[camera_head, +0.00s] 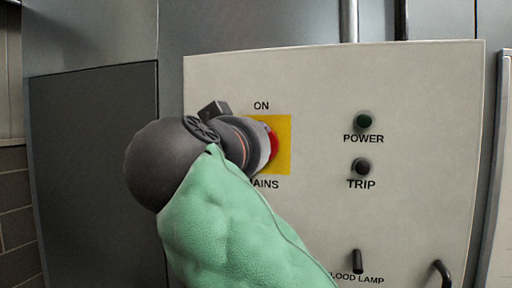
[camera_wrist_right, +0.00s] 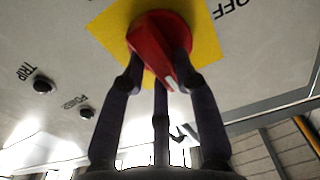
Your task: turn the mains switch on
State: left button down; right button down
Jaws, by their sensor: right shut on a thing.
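The mains switch is a red rotary handle (camera_head: 273,145) on a yellow plate (camera_head: 284,164), with ON printed above; in the head view my right gripper (camera_head: 258,146) covers most of it. The wrist view shows the handle (camera_wrist_right: 150,40) from close up, with the dark fingers of my right gripper (camera_wrist_right: 158,66) closed around it. The handle's white-marked end points towards the bottom of the wrist view, roughly to the partly hidden ON lettering (camera_wrist_right: 186,131). The OFF label (camera_wrist_right: 230,8) lies at the upper right there. My left gripper is in neither view.
The pale panel (camera_head: 320,85) also carries a dark green POWER lamp (camera_head: 364,121), a dark TRIP button (camera_head: 361,166), a flood lamp lever (camera_head: 357,261) and a dark handle (camera_head: 441,272) at the lower right. A grey cabinet door (camera_head: 90,170) stands to the left.

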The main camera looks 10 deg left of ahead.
dwell(0.6)
jog(key=c, duration=0.9)
grip_release()
jog(key=shift+w, duration=0.15)
jog(key=shift+c, duration=0.2)
jog(key=s, duration=1.2)
jog(key=shift+a, duration=0.15)
